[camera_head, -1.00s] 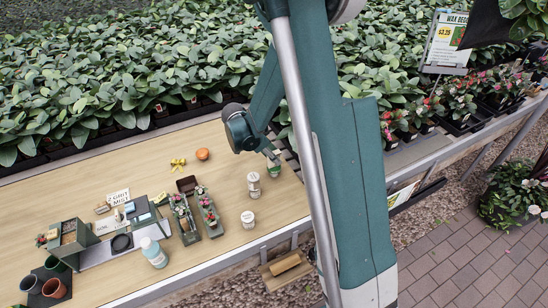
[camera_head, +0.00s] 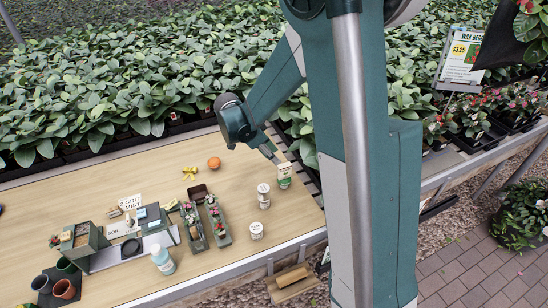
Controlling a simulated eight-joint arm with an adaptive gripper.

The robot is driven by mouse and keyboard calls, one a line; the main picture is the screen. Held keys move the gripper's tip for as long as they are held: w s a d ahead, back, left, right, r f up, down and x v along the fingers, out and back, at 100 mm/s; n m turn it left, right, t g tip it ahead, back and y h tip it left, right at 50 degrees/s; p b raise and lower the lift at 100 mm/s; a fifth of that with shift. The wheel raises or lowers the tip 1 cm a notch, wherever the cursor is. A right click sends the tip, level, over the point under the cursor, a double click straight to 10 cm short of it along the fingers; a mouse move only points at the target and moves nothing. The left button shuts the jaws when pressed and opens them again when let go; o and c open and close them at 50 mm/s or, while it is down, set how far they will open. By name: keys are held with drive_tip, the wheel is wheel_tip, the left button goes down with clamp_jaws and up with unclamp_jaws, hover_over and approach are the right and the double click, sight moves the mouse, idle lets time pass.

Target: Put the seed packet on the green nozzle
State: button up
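A small pale packet-like thing with a green lower part (camera_head: 284,172) stands at the right end of the wooden table, and I take it for the seed packet. My gripper (camera_head: 274,156) is close to its upper left side, pointing down and right. The fingers are too small to tell whether they are open or shut, or whether they touch it. I cannot tell whether the green lower part is the packet's own print or a separate thing under it. No green nozzle can be made out for sure.
Two white jars (camera_head: 263,196) (camera_head: 256,230) stand just left of the packet. An orange ball (camera_head: 214,163) and a yellow object (camera_head: 190,173) lie farther back. Planters (camera_head: 194,228), a white bottle (camera_head: 162,260) and pots (camera_head: 64,290) crowd the left. Table (camera_head: 235,180) around the ball is clear.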

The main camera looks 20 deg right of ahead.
drive_tip(key=shift+r, duration=0.1)
idle(0.6)
drive_tip(key=s+a+r+n+t+y, duration=0.2)
drive_tip(key=s+a+r+n+t, duration=0.15)
drive_tip(key=s+r+n, duration=0.65)
drive_tip(key=s+a+r+n+t+y, duration=0.2)
drive_tip(key=s+a+r+n, duration=0.1)
drive_tip(key=s, duration=0.6)
drive_tip(key=s+a+r+n+t+y, duration=0.1)
drive_tip(key=s+a+r+n, duration=0.2)
drive_tip(key=s, duration=0.6)
drive_tip(key=shift+s+a+r+n+t+y, duration=0.3)
drive_tip(key=shift+a+r+n+t+y, duration=0.1)
drive_tip(key=shift+r+n, duration=0.65)
